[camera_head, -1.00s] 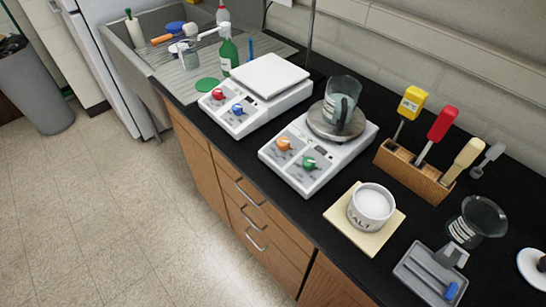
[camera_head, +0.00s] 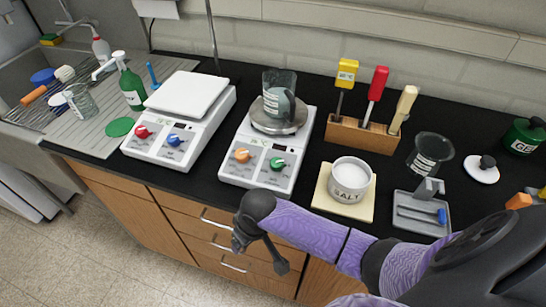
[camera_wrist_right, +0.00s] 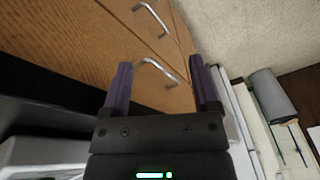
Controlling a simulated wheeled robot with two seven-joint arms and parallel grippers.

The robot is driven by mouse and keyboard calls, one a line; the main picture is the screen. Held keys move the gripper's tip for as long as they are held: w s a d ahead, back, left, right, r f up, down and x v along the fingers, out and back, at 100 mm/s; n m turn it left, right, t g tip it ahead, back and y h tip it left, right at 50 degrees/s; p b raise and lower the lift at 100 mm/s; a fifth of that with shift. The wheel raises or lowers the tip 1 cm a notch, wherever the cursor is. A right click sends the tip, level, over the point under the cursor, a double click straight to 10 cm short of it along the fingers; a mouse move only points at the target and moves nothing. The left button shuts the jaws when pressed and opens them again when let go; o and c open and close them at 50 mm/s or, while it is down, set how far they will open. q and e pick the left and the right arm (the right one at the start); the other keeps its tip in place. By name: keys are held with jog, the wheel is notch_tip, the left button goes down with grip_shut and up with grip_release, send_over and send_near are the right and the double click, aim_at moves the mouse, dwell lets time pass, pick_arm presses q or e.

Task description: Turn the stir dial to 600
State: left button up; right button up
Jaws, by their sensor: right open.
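A white stirrer (camera_head: 262,178) with a round metal plate stands on the black counter. Its front panel has an orange dial (camera_head: 242,155) on the left and a green dial (camera_head: 277,164) on the right. The dial labels and numbers are too small to read. A beaker (camera_head: 278,95) stands on the plate. My right gripper (camera_head: 263,256) is in front of the counter, below the stirrer and apart from both dials. In the right wrist view its two fingers (camera_wrist_right: 160,75) are spread and empty, facing the drawers. My left gripper is not in view.
A second white device (camera_head: 180,125) with red and blue dials stands to the left. A salt pot (camera_head: 350,183) on a pale board (camera_head: 364,212) and a wooden rack (camera_head: 358,136) are to the right. Drawers with metal handles (camera_head: 216,222) lie below the counter edge.

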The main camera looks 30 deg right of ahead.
notch_tip(320, 180, up, 8)
jog(key=w+p, duration=0.1)
jog(key=w, duration=0.1)
jog(key=m+g+h, duration=0.2)
jog(key=m+h, duration=0.1)
jog(key=m, duration=0.1)
send_near(276, 161)
jog(key=shift+a+f+p, duration=0.1)
jog(key=shift+f+p, duration=0.25)
jog(key=f, duration=0.2)
jog(key=d+f+b, duration=0.1)
jog(key=f, duration=0.2)
jog(key=f+b, duration=0.1)
jog(key=f, duration=0.2)
jog(key=shift+s+d+f, duration=0.1)
jog(key=shift+d+f, duration=0.05)
jog(key=shift+f, duration=0.65)
jog(key=c, duration=0.3)
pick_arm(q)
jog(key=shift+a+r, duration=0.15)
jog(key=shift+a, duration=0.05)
pick_arm(e)
grip_shut()
